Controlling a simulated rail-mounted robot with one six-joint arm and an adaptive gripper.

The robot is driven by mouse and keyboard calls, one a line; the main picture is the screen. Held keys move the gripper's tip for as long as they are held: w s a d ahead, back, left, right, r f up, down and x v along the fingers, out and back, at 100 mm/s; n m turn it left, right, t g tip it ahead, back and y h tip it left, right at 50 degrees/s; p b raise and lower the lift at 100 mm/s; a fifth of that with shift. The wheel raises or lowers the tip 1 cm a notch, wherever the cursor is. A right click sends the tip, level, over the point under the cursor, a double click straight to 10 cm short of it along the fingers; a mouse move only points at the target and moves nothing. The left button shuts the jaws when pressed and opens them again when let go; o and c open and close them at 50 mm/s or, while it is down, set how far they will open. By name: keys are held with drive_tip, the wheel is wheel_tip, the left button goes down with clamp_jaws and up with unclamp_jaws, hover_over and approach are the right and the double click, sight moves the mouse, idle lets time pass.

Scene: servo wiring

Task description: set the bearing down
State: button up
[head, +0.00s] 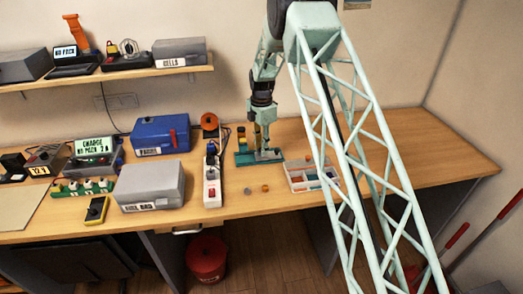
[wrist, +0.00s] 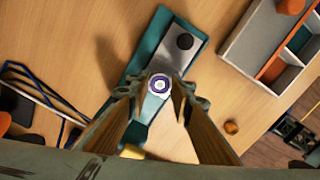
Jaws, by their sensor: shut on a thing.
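The bearing (wrist: 160,84) shows in the wrist view as a small ring with a white and purple face. It sits between the fingertips of my gripper (wrist: 160,92), which is shut on it. Below it is a teal fixture (wrist: 150,45) with a grey plate and a dark round part (wrist: 184,41) near its far end. In the head view my gripper (head: 262,152) points down over the teal fixture (head: 244,159), and the bearing is too small to make out. I cannot tell whether the bearing touches the plate.
A divided parts tray (head: 297,184) lies right of the fixture. A small orange-brown piece (head: 265,188) and a grey piece (head: 247,191) lie in front. A power strip (head: 212,190) and an orange spool (head: 209,121) stand left. Blue and black cables (wrist: 35,85) lie beside the fixture. The bench's right side is clear.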

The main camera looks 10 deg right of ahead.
drive_tip(key=shift+f, duration=0.5)
drive_tip(key=shift+f, duration=0.15)
drive_tip(key=o, duration=0.9)
drive_tip(key=shift+r, duration=6.15)
